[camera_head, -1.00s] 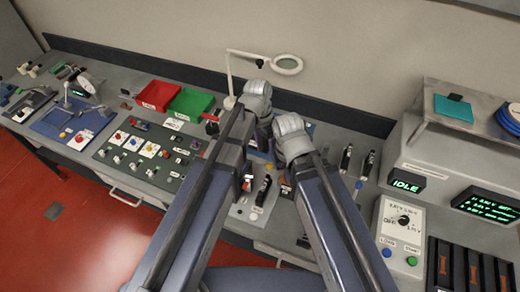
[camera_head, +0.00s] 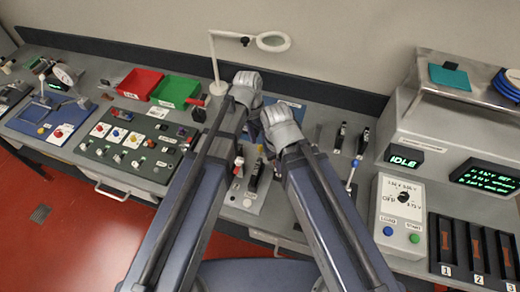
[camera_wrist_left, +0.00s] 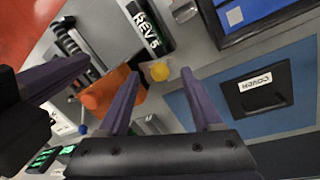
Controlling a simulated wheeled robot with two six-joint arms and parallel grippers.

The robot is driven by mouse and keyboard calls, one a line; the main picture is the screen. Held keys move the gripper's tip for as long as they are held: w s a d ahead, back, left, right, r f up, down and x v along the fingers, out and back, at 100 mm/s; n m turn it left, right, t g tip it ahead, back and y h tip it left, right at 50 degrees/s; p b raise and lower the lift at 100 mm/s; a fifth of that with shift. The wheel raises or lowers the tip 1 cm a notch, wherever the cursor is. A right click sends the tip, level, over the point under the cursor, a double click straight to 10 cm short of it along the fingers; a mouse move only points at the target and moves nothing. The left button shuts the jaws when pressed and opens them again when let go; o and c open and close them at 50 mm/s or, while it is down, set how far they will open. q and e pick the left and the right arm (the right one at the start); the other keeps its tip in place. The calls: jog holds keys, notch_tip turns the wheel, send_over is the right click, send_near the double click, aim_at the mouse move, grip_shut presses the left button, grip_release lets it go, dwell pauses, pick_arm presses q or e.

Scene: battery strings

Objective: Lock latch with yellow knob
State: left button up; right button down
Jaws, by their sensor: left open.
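The yellow knob (camera_wrist_left: 160,71) shows in the left wrist view, just beyond and between the fingertips of my left gripper (camera_wrist_left: 164,82). The gripper is open, and I cannot tell whether either finger touches the knob. An orange part (camera_wrist_left: 112,88) lies left of the knob, partly behind the left finger. A blue knob (camera_wrist_left: 84,130) shows lower left. In the head view my left wrist (camera_head: 246,90) hides its fingers and the yellow knob. A purple finger and dark body of what looks like my right gripper enter the left wrist view from the left; its opening is not shown.
A black cover plate (camera_wrist_left: 258,90) on a blue panel lies right of the fingers. A black REV S block (camera_wrist_left: 150,25) stands above the knob. In the head view a magnifier lamp (camera_head: 217,60), red bin (camera_head: 140,83) and green bin (camera_head: 176,91) stand behind the arms.

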pick_arm(q)
jog(key=shift+s+f+b, duration=0.1)
jog(key=shift+f+b, duration=0.25)
jog(key=shift+f, duration=0.45)
jog(key=shift+d, duration=0.1)
jog(key=shift+r, duration=0.1)
grip_shut()
